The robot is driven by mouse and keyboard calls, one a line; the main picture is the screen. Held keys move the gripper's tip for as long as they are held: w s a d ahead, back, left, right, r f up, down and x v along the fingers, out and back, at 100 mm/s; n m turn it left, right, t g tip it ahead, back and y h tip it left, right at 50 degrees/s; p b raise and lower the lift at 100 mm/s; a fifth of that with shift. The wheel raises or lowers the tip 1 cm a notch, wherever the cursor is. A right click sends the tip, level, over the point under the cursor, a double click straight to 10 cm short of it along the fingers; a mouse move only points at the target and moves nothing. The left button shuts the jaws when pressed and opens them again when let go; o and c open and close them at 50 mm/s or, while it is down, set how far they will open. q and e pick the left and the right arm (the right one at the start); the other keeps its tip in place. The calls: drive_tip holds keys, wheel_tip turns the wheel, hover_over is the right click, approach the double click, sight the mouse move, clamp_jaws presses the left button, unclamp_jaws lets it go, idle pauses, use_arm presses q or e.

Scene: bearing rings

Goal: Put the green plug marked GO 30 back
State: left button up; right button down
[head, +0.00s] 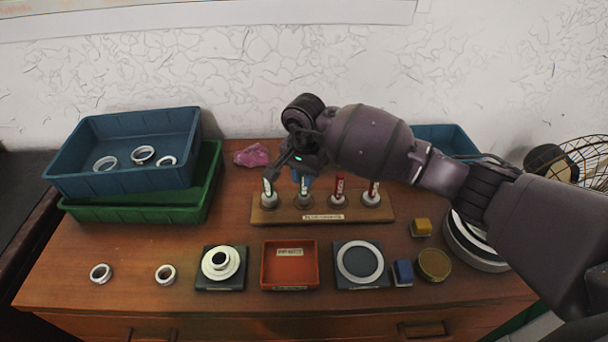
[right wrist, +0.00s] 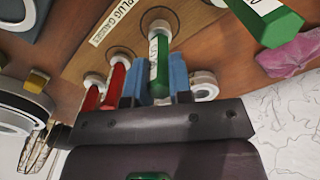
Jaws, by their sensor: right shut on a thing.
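My right gripper (head: 303,175) is over the wooden plug rack (head: 262,214). In the right wrist view its blue fingers (right wrist: 158,82) are shut on a green plug with a white label (right wrist: 154,62). This plug (head: 304,187) is upright at the second place from the left; I cannot tell whether it is fully seated. Another green plug (head: 267,187) stands at the left end, also in the right wrist view (right wrist: 268,20). Two red plugs (head: 339,187) (head: 374,188) stand to the right. The plug markings are too small to read. My left gripper is not in view.
Stacked blue (head: 73,173) and green (head: 190,214) trays stand at the left. A red tray (head: 291,282) lies in front of the rack, between two dark pads with rings. A pink lump (head: 252,155) lies behind. Small blocks (head: 421,227) are at the right.

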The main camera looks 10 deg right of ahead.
drive_tip(key=shift+f, duration=0.15)
drive_tip(key=c, duration=1)
unclamp_jaws()
drive_tip(key=shift+r, duration=0.2)
wheel_tip(320, 180, up, 12)
drive_tip(key=shift+f, duration=0.1)
drive_tip(key=shift+s, duration=0.1)
